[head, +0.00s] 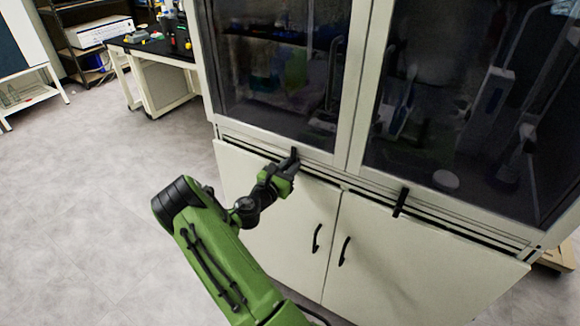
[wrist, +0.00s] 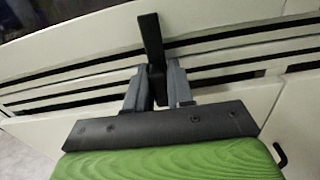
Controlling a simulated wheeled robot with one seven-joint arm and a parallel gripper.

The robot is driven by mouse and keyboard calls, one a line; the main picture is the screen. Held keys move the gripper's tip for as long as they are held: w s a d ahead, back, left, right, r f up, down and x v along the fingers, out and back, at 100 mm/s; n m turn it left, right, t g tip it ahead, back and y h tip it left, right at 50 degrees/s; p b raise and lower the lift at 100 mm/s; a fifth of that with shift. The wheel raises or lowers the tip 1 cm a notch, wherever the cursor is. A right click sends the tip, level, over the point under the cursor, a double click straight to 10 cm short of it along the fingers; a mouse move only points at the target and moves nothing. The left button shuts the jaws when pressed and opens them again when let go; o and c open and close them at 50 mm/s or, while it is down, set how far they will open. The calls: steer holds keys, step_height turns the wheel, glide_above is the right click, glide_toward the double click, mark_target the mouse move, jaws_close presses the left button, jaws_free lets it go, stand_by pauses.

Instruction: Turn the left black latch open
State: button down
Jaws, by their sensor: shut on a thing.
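The left black latch (head: 294,153) sits on the white front panel below the left glass door. In the wrist view the latch (wrist: 151,38) stands nearly upright, leaning slightly left at its top. My gripper (head: 287,165) is at the latch, and in the wrist view its two grey fingers (wrist: 158,85) are closed on the lower part of the latch, one on each side. The latch's upper part sticks out above the fingers. The right black latch (head: 401,202) is upright on the same panel, apart from my gripper.
Glass doors (head: 290,65) of the cabinet rise above the latches. White lower doors (head: 375,265) with two black handles (head: 317,238) are below my gripper. Dark slots run along the panel. A black-topped table (head: 155,45) stands at the back left. The grey floor at left is clear.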

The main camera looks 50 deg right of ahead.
steer(key=m+b, duration=0.1)
steer(key=m, duration=0.3)
steer(key=shift+f+b, duration=0.1)
steer(key=shift+b, duration=0.2)
steer(key=m+b, duration=0.2)
steer(key=m, duration=0.2)
steer(key=shift+s+f+m, duration=0.1)
steer(key=shift+m, duration=0.3)
steer(key=m+b, duration=0.4)
steer(key=m, duration=0.1)
steer(key=shift+s+f+b, duration=0.1)
steer(key=shift+f+b, duration=0.05)
steer(key=shift+b, duration=0.15)
steer(key=shift+m+b, duration=1.4)
steer(key=shift+m, duration=0.7)
steer(key=c, duration=1.1)
jaws_free()
